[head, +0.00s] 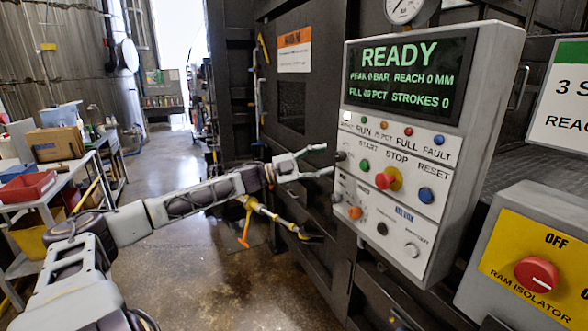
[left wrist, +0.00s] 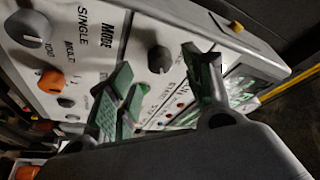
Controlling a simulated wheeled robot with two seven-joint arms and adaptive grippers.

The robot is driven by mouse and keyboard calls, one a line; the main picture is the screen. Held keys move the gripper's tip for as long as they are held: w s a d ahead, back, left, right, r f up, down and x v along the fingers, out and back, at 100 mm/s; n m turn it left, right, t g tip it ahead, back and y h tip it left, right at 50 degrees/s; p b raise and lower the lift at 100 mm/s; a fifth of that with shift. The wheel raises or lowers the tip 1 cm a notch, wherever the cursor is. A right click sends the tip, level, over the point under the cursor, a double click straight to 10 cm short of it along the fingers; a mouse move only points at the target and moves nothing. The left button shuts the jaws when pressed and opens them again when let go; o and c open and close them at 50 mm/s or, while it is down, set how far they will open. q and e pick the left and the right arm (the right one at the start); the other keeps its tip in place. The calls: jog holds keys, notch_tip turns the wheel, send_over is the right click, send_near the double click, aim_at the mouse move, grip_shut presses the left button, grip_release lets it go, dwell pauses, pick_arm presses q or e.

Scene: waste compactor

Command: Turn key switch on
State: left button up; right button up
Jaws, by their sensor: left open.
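The grey control panel (head: 470,90) carries a green READY display and rows of buttons and knobs. A dark round switch (head: 340,155) sits left of the green start button (head: 364,165); it appears to be the dark knob (left wrist: 160,58) in the left wrist view. I cannot read its label or tell its on/off position. A silver round lock-like switch (head: 412,250) sits at the lower right; which is the key switch is unclear. My left gripper (head: 326,159) is open and empty at the panel's left edge, fingertips close to the dark switch; contact cannot be told. The left wrist view shows its green-padded fingers (left wrist: 160,85).
A red stop button (head: 384,180) and blue reset button (head: 426,195) are right of the start button.

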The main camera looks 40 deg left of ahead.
pick_arm(q)
jog(key=shift+s+a+f, duration=0.15)
jog(key=shift+s+a, duration=0.25)
jog(key=shift+s, duration=0.1)
jog(key=v, duration=0.7)
dwell(0.8)
jog(key=shift+w, duration=0.1)
dwell(0.6)
